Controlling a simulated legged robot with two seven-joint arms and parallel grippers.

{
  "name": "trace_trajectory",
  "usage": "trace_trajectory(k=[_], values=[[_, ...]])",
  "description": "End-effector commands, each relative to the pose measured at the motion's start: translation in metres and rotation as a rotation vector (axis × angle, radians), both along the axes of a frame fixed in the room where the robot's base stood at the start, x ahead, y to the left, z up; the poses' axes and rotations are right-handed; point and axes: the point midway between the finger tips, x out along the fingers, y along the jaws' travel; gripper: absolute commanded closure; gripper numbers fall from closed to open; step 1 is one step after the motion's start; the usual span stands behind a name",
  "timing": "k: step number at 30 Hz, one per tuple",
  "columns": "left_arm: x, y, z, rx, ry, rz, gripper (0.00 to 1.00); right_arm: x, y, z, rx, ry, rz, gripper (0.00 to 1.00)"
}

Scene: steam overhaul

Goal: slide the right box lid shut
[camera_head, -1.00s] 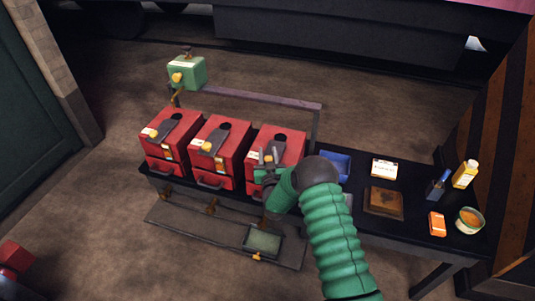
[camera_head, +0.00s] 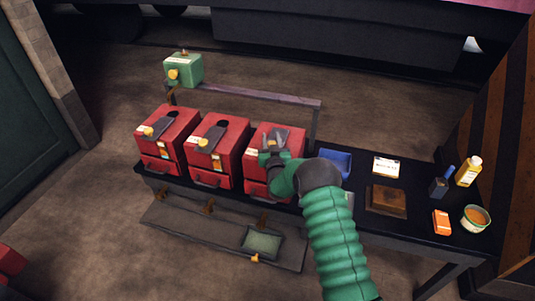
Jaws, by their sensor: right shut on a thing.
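The right red box (camera_head: 290,143) stands on the black bench at the end of a row of three red boxes. Its grey sliding lid (camera_head: 276,134) lies on the sloped top, and no dark round hole shows on this box now. My right gripper (camera_head: 271,154) is on the front part of this lid, shut on its knob, which the fingers hide. My right arm covers the box's lower right side. My left gripper is not in view.
The middle box (camera_head: 221,143) and left box (camera_head: 170,130) have grey lids with yellow knobs, and dark holes show. A blue bin (camera_head: 335,162), a brown wooden block (camera_head: 386,200), a bottle (camera_head: 468,171) and a small tub (camera_head: 475,218) stand to the right. A green box (camera_head: 184,69) stands behind.

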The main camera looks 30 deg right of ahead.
Motion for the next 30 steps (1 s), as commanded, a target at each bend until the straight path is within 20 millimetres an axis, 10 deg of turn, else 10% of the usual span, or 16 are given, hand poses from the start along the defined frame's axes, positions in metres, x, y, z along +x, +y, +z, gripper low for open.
trace_trajectory(k=[10, 11, 15, 30], values=[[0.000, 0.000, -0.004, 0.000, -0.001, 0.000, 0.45, 0.004, -0.006, 0.001, 0.001, 0.002, -0.001, 1.00], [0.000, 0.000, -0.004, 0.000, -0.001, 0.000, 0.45, 0.004, -0.006, 0.001, 0.001, 0.002, -0.001, 0.64], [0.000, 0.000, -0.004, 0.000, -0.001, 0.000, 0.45, 0.004, -0.005, 0.001, 0.001, 0.002, -0.001, 0.47], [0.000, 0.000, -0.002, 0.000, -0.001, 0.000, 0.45, -0.021, 0.009, 0.000, 0.001, 0.005, 0.001, 0.47]])
